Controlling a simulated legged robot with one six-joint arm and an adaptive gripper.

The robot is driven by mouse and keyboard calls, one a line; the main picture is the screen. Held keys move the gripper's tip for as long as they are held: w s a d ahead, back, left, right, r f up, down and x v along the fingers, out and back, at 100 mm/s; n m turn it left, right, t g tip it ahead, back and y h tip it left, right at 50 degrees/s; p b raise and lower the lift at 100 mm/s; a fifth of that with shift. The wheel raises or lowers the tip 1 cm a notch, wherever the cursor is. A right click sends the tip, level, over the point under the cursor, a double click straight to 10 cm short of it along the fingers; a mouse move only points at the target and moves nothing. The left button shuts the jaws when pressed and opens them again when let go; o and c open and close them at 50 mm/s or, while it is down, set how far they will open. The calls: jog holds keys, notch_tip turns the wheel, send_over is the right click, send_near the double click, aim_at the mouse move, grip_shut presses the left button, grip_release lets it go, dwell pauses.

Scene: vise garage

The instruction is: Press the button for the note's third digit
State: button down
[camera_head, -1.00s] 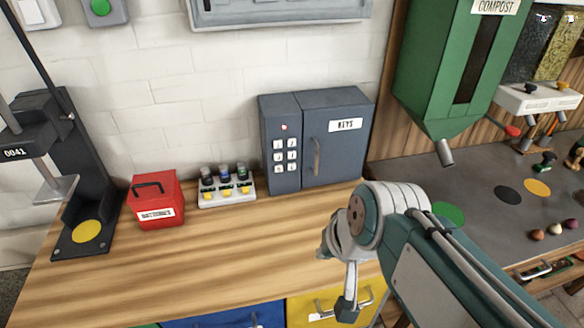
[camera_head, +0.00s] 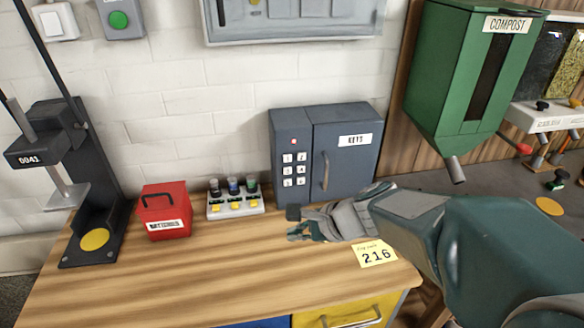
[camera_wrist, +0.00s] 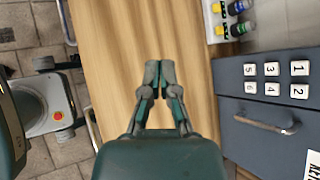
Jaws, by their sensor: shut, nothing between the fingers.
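A yellow note (camera_head: 376,253) on the wooden bench top reads 216 under a smaller line of text. The grey key cabinet (camera_head: 338,182) stands at the back of the bench, with a keypad of white buttons on its left part. The button marked 6 (camera_wrist: 249,88) is at the lower left of the keypad in the wrist view, and at its lower right in the head view (camera_head: 300,181). My gripper (camera_head: 292,223) is shut and empty above the bench, in front of the keypad and apart from it. In the wrist view its fingertips (camera_wrist: 152,72) point along the bench.
A white block with vials and yellow buttons (camera_head: 236,209) stands left of the cabinet. A red box (camera_head: 164,211) and a dark press (camera_head: 98,180) are further left. A green compost bin (camera_head: 462,80) hangs at right. The front bench top is clear.

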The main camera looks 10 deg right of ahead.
aim_at(301, 181)
jog(key=w+d+f+m+t, duration=0.4)
jog(key=w+m, duration=0.6)
jog(key=m, duration=0.3)
jog(key=shift+d+f+m, duration=0.3)
jog(key=shift+d+f, duration=0.55)
jog(key=shift+d, duration=0.3)
jog(key=shift+w, duration=4.3)
jog(key=shift+w+r, duration=0.1)
jog(key=shift+w, duration=0.3)
